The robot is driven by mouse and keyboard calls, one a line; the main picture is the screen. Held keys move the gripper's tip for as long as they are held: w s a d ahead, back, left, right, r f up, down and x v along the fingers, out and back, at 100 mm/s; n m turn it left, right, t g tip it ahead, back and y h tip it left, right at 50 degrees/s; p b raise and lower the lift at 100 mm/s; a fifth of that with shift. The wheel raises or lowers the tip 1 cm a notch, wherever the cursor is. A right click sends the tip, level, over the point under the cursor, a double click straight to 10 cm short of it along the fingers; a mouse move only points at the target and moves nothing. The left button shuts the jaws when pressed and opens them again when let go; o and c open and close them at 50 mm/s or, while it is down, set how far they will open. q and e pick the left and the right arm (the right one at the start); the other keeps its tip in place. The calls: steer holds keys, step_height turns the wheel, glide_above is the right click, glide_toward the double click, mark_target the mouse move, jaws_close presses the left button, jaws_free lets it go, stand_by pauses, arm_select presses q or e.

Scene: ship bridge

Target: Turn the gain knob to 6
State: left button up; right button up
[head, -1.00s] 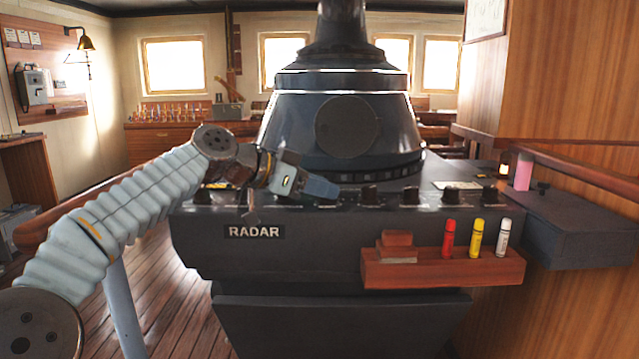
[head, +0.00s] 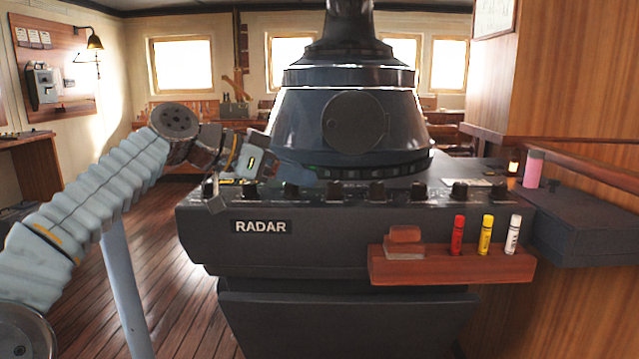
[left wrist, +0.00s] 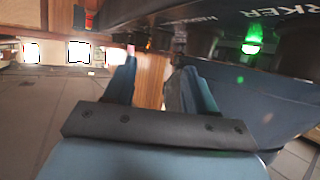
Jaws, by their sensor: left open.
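The radar console (head: 330,240) has a row of dark knobs along its front top edge, including one at left (head: 250,190), one beside it (head: 291,189) and one near the middle (head: 335,190). The knob labels are too small to read in the head view, so I cannot tell which is gain. My left gripper (head: 300,174) is above the left part of this row, pointing right, apart from the knobs as far as I can tell. In the left wrist view its two blue fingers (left wrist: 157,75) stand apart with nothing between them. My right gripper is out of view.
A wooden ledge (head: 450,266) on the console front holds a brown block (head: 405,240) and red, yellow and white markers. A pink cylinder (head: 533,168) stands at right. A green lamp (left wrist: 252,45) glows in the left wrist view. The wooden floor at left is open.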

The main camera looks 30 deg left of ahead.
arm_select(q)
steer(key=v, duration=0.6)
steer(key=shift+s+a, duration=0.2)
steer(key=shift+s, duration=0.05)
steer(key=shift+r, duration=0.1)
